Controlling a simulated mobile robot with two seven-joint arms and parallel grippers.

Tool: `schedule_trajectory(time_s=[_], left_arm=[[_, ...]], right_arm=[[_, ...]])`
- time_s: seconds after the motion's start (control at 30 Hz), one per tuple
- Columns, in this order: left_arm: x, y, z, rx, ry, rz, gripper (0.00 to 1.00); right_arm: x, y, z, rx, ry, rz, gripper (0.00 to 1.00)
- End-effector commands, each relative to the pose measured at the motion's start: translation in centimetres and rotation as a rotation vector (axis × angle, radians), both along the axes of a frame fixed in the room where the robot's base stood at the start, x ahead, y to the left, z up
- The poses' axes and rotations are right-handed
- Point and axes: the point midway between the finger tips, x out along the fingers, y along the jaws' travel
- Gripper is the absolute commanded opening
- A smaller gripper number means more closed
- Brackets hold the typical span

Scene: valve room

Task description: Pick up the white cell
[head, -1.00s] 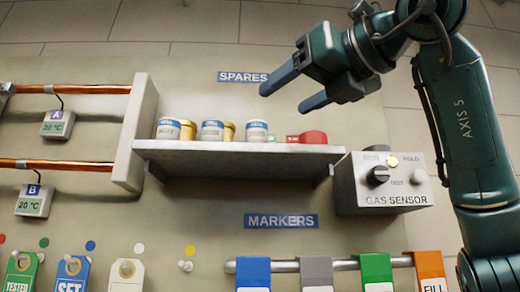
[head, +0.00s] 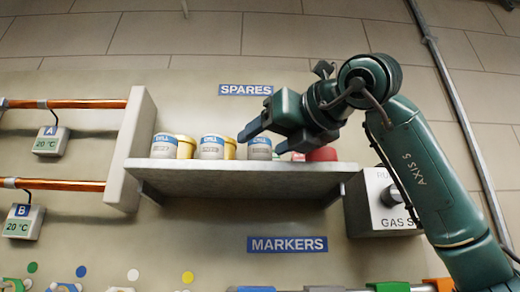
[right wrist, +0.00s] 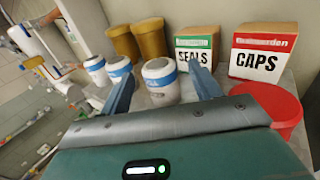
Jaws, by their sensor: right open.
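Three white cells with blue bands stand upright in a row on the shelf: a left one (head: 167,146), a middle one (head: 211,147) and a right one (head: 259,149). My right gripper (head: 268,139) is open at the right cell, partly covering it in the head view. In the right wrist view, the right cell (right wrist: 160,80) shows between and beyond the two open fingers (right wrist: 162,72), with nothing clamped. The other cells (right wrist: 119,72) (right wrist: 95,69) stand outside the left finger. My left gripper is not in view.
The shelf (head: 240,172) has a raised left end wall (head: 131,150). Yellow tubs (right wrist: 124,43) stand behind the cells. A SEALS box (right wrist: 196,48), a CAPS box (right wrist: 262,53) and a red round container (right wrist: 275,105) sit right. The gas sensor (head: 378,200) is below right.

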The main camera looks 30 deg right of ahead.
Motion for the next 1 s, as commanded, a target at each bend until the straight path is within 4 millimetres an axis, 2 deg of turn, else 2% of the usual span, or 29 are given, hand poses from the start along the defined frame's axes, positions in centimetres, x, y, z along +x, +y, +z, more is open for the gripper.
schedule_trajectory(time_s=[0.1, 0.23, 0.57, 1.0], left_arm=[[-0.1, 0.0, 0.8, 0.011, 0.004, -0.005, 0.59], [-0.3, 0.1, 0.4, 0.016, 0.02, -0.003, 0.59], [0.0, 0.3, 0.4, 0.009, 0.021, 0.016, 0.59], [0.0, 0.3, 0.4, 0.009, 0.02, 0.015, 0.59]], right_arm=[[2.0, 0.1, 0.5, 0.0, 0.004, -0.001, 0.63], [3.7, 0.2, 0.3, 0.001, 0.004, -0.001, 0.63], [4.2, 0.2, 0.2, 0.001, 0.001, 0.0, 0.62], [4.2, 0.2, 0.2, 0.0, 0.001, 0.0, 0.26]])
